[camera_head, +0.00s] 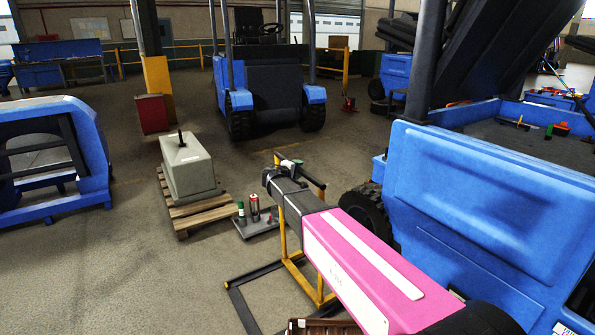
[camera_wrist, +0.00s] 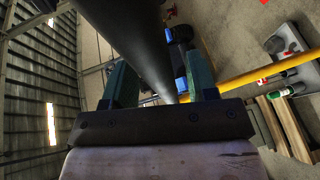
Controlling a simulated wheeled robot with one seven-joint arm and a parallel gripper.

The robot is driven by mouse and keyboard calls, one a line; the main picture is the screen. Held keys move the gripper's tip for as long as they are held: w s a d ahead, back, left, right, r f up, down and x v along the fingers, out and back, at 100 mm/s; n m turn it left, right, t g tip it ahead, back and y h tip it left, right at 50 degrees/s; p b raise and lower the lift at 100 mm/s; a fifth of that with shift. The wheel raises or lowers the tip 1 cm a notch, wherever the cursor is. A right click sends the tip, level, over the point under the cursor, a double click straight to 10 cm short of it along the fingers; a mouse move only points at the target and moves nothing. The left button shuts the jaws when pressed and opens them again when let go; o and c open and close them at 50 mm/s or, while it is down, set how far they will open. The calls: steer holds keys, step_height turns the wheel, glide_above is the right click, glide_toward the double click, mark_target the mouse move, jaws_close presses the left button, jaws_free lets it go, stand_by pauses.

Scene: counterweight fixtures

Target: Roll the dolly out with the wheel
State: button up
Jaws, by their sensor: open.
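The dolly seems to be the yellow upright frame (camera_head: 284,237) with dark floor rails (camera_head: 243,309) and a dark handle bar (camera_head: 315,180) on top. My gripper (camera_head: 288,166) is at this bar, and its jaws are open. In the wrist view a dark round bar (camera_wrist: 137,35) runs between the two teal fingers; I cannot tell whether they touch it. A yellow tube (camera_wrist: 262,75) of the frame crosses behind. A black wheel (camera_head: 367,209) stands beside the right blue machine. My arm hides much of the frame, and I cannot tell whether this wheel rests on it.
A grey block (camera_head: 188,166) sits on a wooden pallet (camera_head: 207,216) left of the dolly. A low grey tray (camera_head: 262,228) with small bottles lies between them. A blue machine (camera_head: 490,200) fills the right. The floor at front left is clear.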

steer(key=shift+w+d, duration=0.1)
jaws_close()
steer(key=s+a, duration=0.8)
steer(key=a, duration=0.5)
steer(key=s+a, duration=0.9)
steer(key=a, duration=0.4)
steer(key=shift+s+f, duration=0.15)
steer(key=shift+s, duration=0.15)
jaws_free()
steer(key=v, duration=1.1)
